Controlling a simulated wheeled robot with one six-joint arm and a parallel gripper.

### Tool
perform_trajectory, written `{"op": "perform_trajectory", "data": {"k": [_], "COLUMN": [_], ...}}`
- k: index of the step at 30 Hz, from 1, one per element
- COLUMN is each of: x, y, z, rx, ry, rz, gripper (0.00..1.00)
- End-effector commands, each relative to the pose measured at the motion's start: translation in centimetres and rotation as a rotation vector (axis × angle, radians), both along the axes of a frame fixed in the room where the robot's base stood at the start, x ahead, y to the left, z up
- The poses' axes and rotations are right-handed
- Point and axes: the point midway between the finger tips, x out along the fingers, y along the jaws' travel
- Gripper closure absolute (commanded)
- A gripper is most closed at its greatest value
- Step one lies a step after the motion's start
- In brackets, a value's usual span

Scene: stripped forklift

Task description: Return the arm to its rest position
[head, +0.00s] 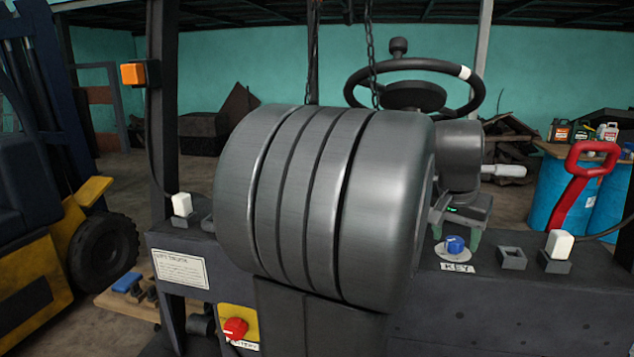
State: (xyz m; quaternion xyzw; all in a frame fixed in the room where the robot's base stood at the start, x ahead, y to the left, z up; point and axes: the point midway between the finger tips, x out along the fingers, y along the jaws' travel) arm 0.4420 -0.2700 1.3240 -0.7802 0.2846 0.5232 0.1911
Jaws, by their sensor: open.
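My arm fills the middle of the head view, with its large grey rounded link (310,205) closest to the camera. My gripper (456,238) shows to the right of that link, above the dark forklift panel. Its jaws are open and point down. Its greenish fingertips appear on either side of the blue key knob (455,245), above the KEY label (457,267). I cannot tell whether they touch the knob. Part of the gripper and wrist is hidden behind my arm.
The steering wheel (412,64) stands behind my arm, with chains hanging nearby. White plugs sit at left (181,204) and right (559,244). A red switch (235,328) is low on the panel. A red lever (575,190) rises at right, before blue drums (556,188).

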Motion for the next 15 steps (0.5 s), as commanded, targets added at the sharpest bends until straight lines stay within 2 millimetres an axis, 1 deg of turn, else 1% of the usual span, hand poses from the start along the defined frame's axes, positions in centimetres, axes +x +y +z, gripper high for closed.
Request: {"op": "perform_trajectory", "data": {"k": [1, 6, 10, 15], "x": [-0.2, -1.1, -1.6, -1.9], "y": [0.3, 1.0, 1.4, 1.7], "z": [1.3, 4.0, 5.4, 6.3], "rx": [-0.005, -0.004, -0.004, -0.003], "ry": [-0.009, -0.007, -0.005, -0.003], "rz": [-0.002, -0.005, -0.005, -0.007], "gripper": [0.44, 0.44, 0.44, 0.44]}}
